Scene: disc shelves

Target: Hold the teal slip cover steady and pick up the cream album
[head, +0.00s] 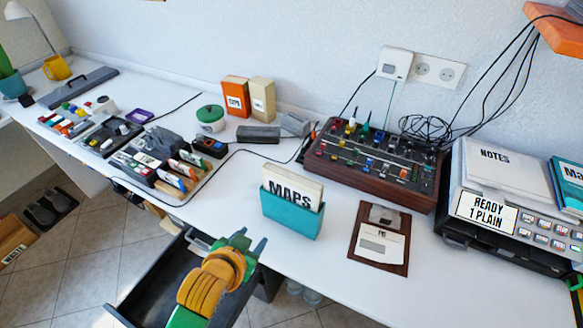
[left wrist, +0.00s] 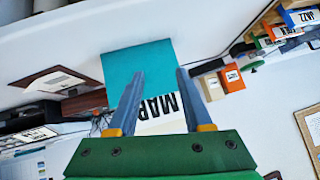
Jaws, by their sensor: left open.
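The cream album (head: 292,184), marked MAPS, stands upright in the teal slip cover (head: 290,214) on the white table, its upper part sticking out. My left gripper (head: 248,244) is open and empty, in front of and to the left of the cover, apart from it in the head view. In the left wrist view the teal slip cover (left wrist: 138,62) and the cream album (left wrist: 152,126) lie beyond and between the two spread fingers (left wrist: 159,78), which hide part of them.
A floppy disk on a brown board (head: 380,237) lies right of the cover. A mixer-like console (head: 375,165) stands behind, and a grey printer-like machine (head: 512,215) at right. An open dark drawer (head: 165,285) is below the front edge. Disc racks (head: 165,165) stand left.

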